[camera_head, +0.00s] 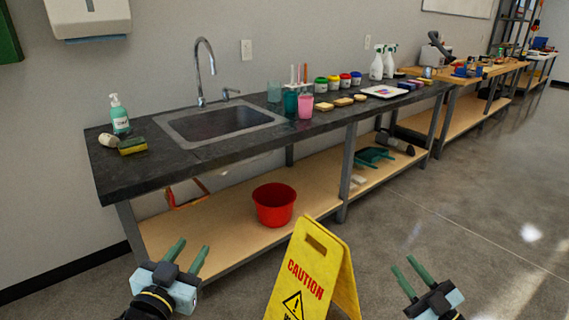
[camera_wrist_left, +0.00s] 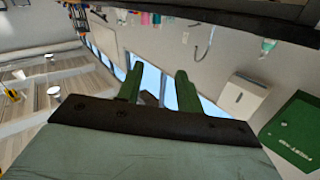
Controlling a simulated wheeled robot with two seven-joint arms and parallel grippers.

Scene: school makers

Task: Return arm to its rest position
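My left gripper (camera_head: 187,256) is at the bottom of the head view, in front of the counter's lower shelf. Its two green fingers are apart with nothing between them. In the left wrist view the same gripper (camera_wrist_left: 158,84) shows both fingers spread and empty, and the room appears upside down. My right gripper (camera_head: 408,271) is at the lower right of the head view, over the grey floor. Its green fingers are also apart and empty. Both grippers are clear of the furniture.
A yellow caution sign (camera_head: 312,272) stands on the floor between my grippers. A dark counter (camera_head: 160,171) with a sink (camera_head: 220,122) runs along the wall. A red bucket (camera_head: 274,204) is on its lower shelf (camera_head: 225,225). The floor (camera_head: 470,215) at right is open.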

